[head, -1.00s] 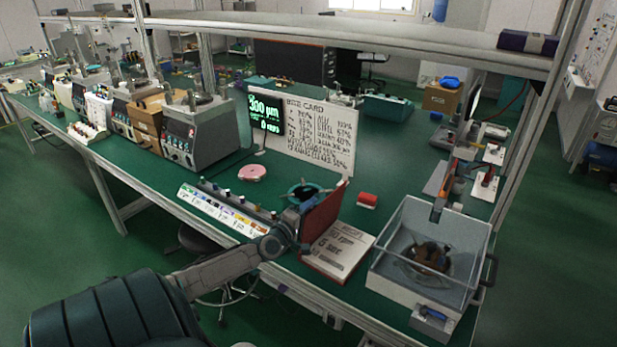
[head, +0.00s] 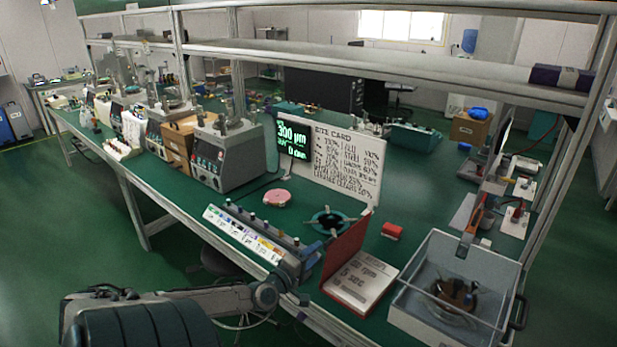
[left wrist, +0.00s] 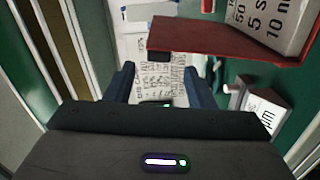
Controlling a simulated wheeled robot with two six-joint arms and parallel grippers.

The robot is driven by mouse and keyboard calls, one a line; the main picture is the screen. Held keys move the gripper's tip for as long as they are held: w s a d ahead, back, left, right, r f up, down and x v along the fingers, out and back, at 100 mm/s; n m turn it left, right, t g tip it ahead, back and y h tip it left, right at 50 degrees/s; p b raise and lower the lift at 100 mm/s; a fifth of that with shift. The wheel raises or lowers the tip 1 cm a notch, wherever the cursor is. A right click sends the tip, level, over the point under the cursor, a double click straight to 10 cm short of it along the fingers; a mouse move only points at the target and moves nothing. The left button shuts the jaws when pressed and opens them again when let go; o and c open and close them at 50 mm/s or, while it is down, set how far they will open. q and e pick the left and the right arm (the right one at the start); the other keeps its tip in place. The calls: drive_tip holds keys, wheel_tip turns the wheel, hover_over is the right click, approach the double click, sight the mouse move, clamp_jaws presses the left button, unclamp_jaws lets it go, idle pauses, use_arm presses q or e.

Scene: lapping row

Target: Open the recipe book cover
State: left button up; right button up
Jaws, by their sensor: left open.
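The recipe book lies on the green bench in the head view. Its red cover (head: 345,243) stands up steeply at the left side, and its printed page (head: 362,282) is exposed to the right. My left gripper (head: 306,265) is open, just left of the cover and close to it. In the left wrist view the fingers (left wrist: 158,82) are spread with nothing clearly between them. The red cover (left wrist: 220,42) crosses above the fingertips there, with part of the page (left wrist: 272,25) behind it. I cannot tell whether the gripper touches the cover. My right gripper is not in view.
A clear-walled box (head: 455,290) stands right of the book. A red block (head: 392,231) and a teal ring-shaped piece (head: 333,218) lie behind it. A labelled strip with knobs (head: 250,235) runs left of the gripper. A white written board (head: 345,165) stands farther back.

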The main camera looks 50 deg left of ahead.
use_arm(q)
drive_tip(key=shift+s+d, duration=0.2)
drive_tip(key=shift+s, duration=0.7)
drive_tip(key=shift+f, duration=0.1)
drive_tip(key=s+a+f+m+g+b, duration=0.1)
drive_tip(key=s+f+m+g, duration=0.2)
drive_tip(key=f, duration=0.8)
drive_tip(key=s+a+f+m+g, duration=0.1)
drive_tip(key=s+f+m, duration=0.3)
drive_tip(key=f, duration=0.7)
drive_tip(key=s+d+f+m+g, duration=0.25)
drive_tip(key=s+f, duration=0.25)
drive_tip(key=f, duration=0.3)
drive_tip(key=s+d+f+m+g, duration=0.1)
drive_tip(key=s+d+f+g, duration=0.15)
drive_tip(key=s+f, duration=0.4)
drive_tip(key=s+d+f+m+g+h+b, duration=0.1)
drive_tip(key=s+d+f+m+g, duration=0.6)
drive_tip(key=s+d+f, duration=1.4)
drive_tip(key=shift+d+f+m+h+b, duration=0.35)
drive_tip(key=shift+d+m+h, duration=0.45)
drive_tip(key=shift+d, duration=0.25)
drive_tip(key=shift+c, duration=0.4)
